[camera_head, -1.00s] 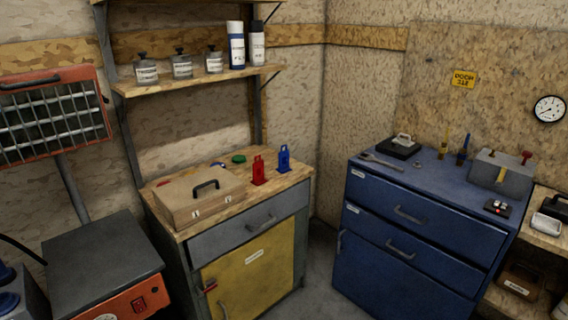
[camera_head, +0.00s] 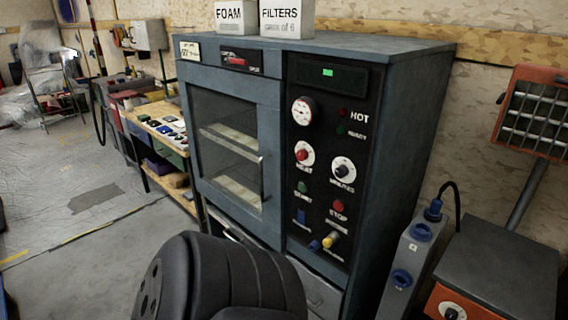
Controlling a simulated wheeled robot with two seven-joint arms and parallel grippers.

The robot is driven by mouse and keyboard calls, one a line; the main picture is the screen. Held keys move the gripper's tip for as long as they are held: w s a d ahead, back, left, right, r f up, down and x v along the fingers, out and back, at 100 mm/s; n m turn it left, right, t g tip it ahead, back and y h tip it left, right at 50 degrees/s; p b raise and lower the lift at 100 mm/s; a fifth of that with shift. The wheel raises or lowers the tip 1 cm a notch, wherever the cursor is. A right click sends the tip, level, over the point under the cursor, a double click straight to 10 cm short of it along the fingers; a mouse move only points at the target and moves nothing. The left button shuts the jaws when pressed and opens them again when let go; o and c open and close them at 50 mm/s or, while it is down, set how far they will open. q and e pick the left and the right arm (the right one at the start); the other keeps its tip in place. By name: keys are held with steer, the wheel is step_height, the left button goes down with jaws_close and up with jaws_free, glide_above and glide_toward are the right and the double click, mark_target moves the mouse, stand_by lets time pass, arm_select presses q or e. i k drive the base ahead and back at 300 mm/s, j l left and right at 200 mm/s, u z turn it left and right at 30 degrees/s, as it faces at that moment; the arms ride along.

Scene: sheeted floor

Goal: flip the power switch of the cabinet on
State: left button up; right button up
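A tall blue-grey cabinet (camera_head: 405,130) with a glass door (camera_head: 228,150) and a black control panel (camera_head: 322,262) stands in the middle of the head view. The door is shut. The panel has a dial gauge (camera_head: 304,111), a red knob (camera_head: 302,155), a black knob (camera_head: 342,170), a green button (camera_head: 302,187), a red stop button (camera_head: 338,206), a small blue switch (camera_head: 301,217) and a yellow-ended knob (camera_head: 330,240). A red handle or switch (camera_head: 236,62) sits on a black plate above the door. I cannot read which control is the power switch. Neither gripper shows.
A black rounded part of my own arm covers the cabinet's lower front. Boxes marked FOAM (camera_head: 237,17) and FILTERS (camera_head: 287,18) stand on top. A grey unit (camera_head: 408,262) and an orange heater (camera_head: 535,110) are right. A workbench (camera_head: 150,118) is left; open floor (camera_head: 75,215) lies before it.

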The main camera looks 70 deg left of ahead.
mark_target(301, 215)
steer(key=u, duration=2)
